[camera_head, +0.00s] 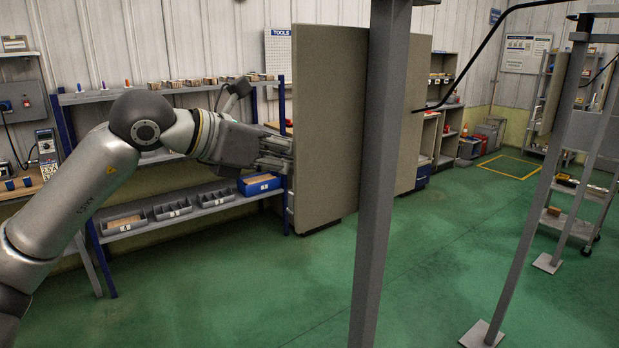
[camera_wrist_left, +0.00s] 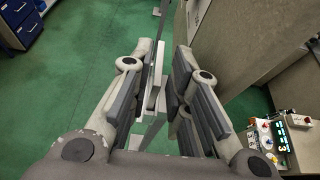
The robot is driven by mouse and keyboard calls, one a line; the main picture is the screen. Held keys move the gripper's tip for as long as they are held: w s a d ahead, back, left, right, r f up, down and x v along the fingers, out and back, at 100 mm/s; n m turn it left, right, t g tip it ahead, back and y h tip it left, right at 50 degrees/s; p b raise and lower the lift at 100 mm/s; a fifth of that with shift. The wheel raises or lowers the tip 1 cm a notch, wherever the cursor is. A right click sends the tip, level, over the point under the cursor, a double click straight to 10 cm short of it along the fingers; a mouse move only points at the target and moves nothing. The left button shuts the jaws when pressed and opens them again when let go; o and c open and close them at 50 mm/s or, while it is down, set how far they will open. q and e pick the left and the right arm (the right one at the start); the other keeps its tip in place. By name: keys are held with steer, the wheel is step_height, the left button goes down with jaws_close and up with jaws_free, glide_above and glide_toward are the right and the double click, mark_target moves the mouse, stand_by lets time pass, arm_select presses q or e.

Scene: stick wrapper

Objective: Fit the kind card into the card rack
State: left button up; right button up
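My left gripper (camera_head: 284,152) reaches in from the left, in front of the shelf, with its fingertips close to the edge of a tall grey-beige panel (camera_head: 330,120). In the left wrist view the gripper (camera_wrist_left: 165,55) has its two fingers apart, with green floor and grey metal parts showing between them. I see no card clearly held; whether one of the thin grey parts between the fingers is nearer than the floor is hard to tell. I cannot make out the kind card or the card rack in either view. My right gripper is not in view.
A shelf (camera_head: 125,96) holds small bins, including a blue bin (camera_head: 259,184). A grey post (camera_head: 379,180) stands in front of the panel. A lit control box (camera_wrist_left: 268,137) is at right in the left wrist view. Green floor (camera_head: 450,250) lies open at right.

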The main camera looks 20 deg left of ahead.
arm_select(q)
steer(key=p+x, duration=0.1)
steer(key=x, duration=0.3)
steer(key=shift+f, duration=0.1)
steer(key=shift+a, duration=0.1)
jaws_close()
